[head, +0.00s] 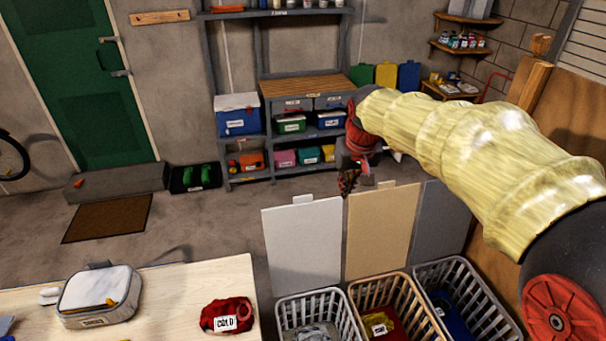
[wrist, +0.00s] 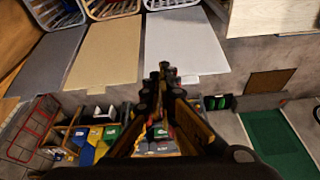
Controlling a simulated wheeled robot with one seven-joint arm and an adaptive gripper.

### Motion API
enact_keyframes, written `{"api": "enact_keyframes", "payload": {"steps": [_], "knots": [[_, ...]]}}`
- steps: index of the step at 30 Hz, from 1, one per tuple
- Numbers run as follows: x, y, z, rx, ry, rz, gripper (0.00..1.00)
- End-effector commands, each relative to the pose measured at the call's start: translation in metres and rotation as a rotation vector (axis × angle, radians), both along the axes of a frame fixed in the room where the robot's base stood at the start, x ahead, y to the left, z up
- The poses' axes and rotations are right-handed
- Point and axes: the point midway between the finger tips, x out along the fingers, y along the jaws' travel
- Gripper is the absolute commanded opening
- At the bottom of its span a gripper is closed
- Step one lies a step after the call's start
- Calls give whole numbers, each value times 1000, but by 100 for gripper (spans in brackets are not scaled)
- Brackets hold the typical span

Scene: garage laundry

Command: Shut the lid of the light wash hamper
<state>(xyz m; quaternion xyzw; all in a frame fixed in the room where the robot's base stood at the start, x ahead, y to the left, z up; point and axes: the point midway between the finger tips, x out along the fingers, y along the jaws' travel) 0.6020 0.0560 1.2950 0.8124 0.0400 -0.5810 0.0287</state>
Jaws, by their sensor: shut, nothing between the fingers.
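Three slatted laundry hampers stand in a row at the lower right of the head view, each with its lid raised. The left one is a whitish hamper (head: 283,312) with a white lid (head: 303,245); I take it as the light wash hamper, though its label cannot be read. Cloth lies inside it. The white lid also shows in the wrist view (wrist: 182,43), where its edge is near my fingertips. My gripper (head: 347,184) is shut and empty, close to the top edges of the white and tan lids. I cannot tell whether it touches either.
The tan hamper's lid (head: 382,232) and the grey lid (head: 441,222) stand raised to the right. A pale table (head: 185,285) at lower left holds a bag (head: 98,295) and a red cloth item (head: 227,314). A shelf unit (head: 262,168) stands behind, with open floor before it.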

Motion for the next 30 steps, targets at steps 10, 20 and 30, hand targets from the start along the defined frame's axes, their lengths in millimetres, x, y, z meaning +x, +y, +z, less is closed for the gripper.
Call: {"api": "enact_keyframes", "payload": {"steps": [10,20,30], "knots": [[116,39,2,-8,70,41,0],[197,79,-39,-18,128,76,0],[233,104,-82,-24,162,100,0]]}}
